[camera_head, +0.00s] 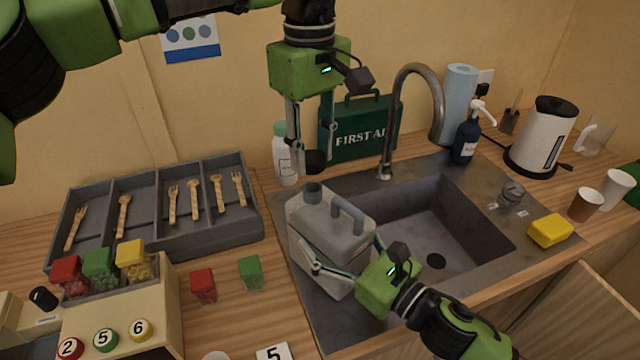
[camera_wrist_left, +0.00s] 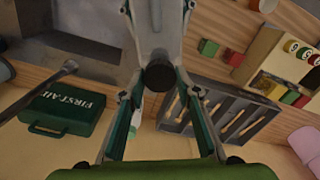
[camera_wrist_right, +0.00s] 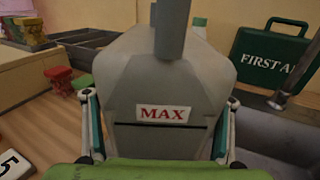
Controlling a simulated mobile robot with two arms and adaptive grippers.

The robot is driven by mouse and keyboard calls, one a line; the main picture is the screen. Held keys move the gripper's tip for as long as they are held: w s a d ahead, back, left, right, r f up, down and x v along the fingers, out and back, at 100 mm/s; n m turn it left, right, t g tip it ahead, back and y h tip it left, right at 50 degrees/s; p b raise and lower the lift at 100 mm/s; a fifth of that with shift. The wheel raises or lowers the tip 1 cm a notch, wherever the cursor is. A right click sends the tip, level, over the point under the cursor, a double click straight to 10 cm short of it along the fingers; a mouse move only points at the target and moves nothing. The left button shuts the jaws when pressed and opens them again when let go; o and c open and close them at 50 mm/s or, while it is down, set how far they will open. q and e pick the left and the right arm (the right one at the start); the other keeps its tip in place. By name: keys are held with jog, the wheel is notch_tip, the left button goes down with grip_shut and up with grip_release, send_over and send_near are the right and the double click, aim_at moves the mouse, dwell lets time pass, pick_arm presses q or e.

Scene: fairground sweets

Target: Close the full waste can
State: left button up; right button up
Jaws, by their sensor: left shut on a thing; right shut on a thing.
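The waste can (camera_head: 330,232) is a grey, angular jerrycan with a handle and a short neck, upright at the sink's left edge. Its red MAX label (camera_wrist_right: 163,113) shows in the right wrist view, above a dark line. My right gripper (camera_head: 335,268) is shut on the can's body, one finger on each side. My left gripper (camera_head: 312,158) points down above the can's neck and is shut on a dark round cap (camera_head: 316,162). The cap (camera_wrist_left: 159,73) is between the fingers in the left wrist view. A clear gap separates cap and neck in the head view.
The tap (camera_head: 388,130) and sink (camera_head: 440,240) are right of the can. A white bottle (camera_head: 286,160) and first aid case (camera_head: 362,132) stand behind. A cutlery tray (camera_head: 150,250), sweet boxes (camera_head: 203,286) and a beige stand (camera_head: 125,318) are left.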

aim_at(313, 187)
pick_arm(q)
jog(key=shift+f, duration=1.5)
jog(key=shift+f, duration=0.9)
jog(key=shift+f, duration=0.55)
pick_arm(e)
jog(key=c, duration=0.6)
pick_arm(q)
jog(key=m, duration=0.5)
jog(key=shift+m, duration=0.3)
jog(key=m, duration=0.8)
jog(key=shift+d, duration=0.1)
jog(key=m, duration=0.3)
jog(key=shift+m, duration=0.3)
pick_arm(e)
jog(key=shift+c, duration=0.2)
